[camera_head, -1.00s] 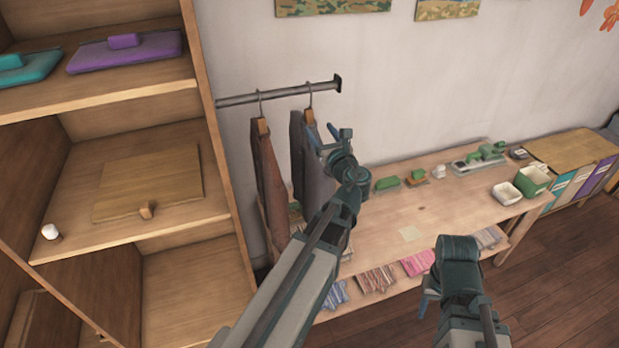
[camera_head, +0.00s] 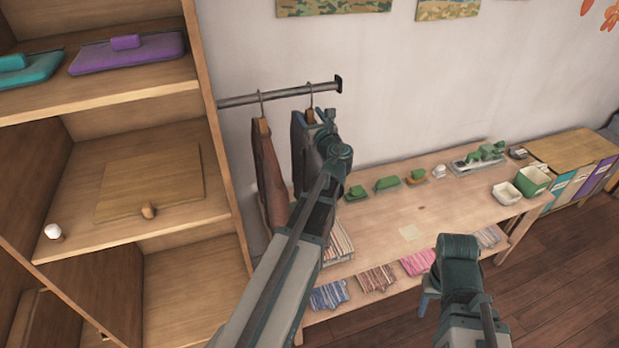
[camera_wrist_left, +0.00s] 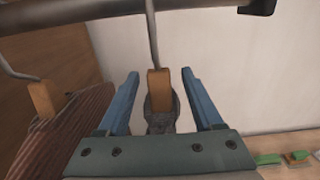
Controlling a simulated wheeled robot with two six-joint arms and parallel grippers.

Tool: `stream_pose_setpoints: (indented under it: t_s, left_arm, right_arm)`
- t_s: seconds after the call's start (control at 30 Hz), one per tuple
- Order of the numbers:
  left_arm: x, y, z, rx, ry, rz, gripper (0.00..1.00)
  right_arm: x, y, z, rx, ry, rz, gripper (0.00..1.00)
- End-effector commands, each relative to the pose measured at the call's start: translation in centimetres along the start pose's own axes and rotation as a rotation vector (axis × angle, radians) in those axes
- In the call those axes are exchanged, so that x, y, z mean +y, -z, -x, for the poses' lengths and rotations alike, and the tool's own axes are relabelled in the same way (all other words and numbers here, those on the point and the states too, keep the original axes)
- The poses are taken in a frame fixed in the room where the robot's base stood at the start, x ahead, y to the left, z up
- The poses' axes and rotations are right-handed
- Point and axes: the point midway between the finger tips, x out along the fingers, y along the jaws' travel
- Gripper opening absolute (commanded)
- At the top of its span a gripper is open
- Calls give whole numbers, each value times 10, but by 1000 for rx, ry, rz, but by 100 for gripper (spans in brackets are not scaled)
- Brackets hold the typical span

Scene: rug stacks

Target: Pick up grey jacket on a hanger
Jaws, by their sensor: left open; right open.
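The grey jacket (camera_head: 298,150) hangs on a wooden hanger from the wall rail, right of a brown jacket (camera_head: 268,175). My left gripper (camera_head: 318,124) is at the grey jacket's upper part and hides some of it. In the left wrist view my left gripper (camera_wrist_left: 160,92) is open, with one finger on each side of the grey jacket's hanger (camera_wrist_left: 159,84). Clear gaps show between the hanger and both fingers. The grey jacket's collar (camera_wrist_left: 161,118) lies below the wood, between the fingers. My right gripper (camera_head: 428,290) is low at the right, away from both jackets; its fingers are mostly hidden.
The metal rail (camera_head: 280,93) runs above the hangers. A wooden shelf unit (camera_head: 205,120) stands close on the left. A long table (camera_head: 440,205) with small green items is on the right, with folded textiles (camera_head: 376,278) below.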

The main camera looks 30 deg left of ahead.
Motion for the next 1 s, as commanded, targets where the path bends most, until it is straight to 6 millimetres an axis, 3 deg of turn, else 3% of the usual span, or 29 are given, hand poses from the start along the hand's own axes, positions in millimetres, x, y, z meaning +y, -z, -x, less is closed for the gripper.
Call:
stream_pose_setpoints:
  t_s: [0.17,0.2,0.57,1.0]
  left_arm:
    - [0,0,0,0,0,0,68]
    - [0,0,0,0,0,0,64]
    - [0,0,0,0,0,0,0]
    - [0,0,0,0,0,0,0]
  right_arm:
    - [0,0,0,0,0,0,50]
    - [0,0,0,0,0,0,50]
    - [0,0,0,0,0,0,50]
    - [0,0,0,0,0,0,50]
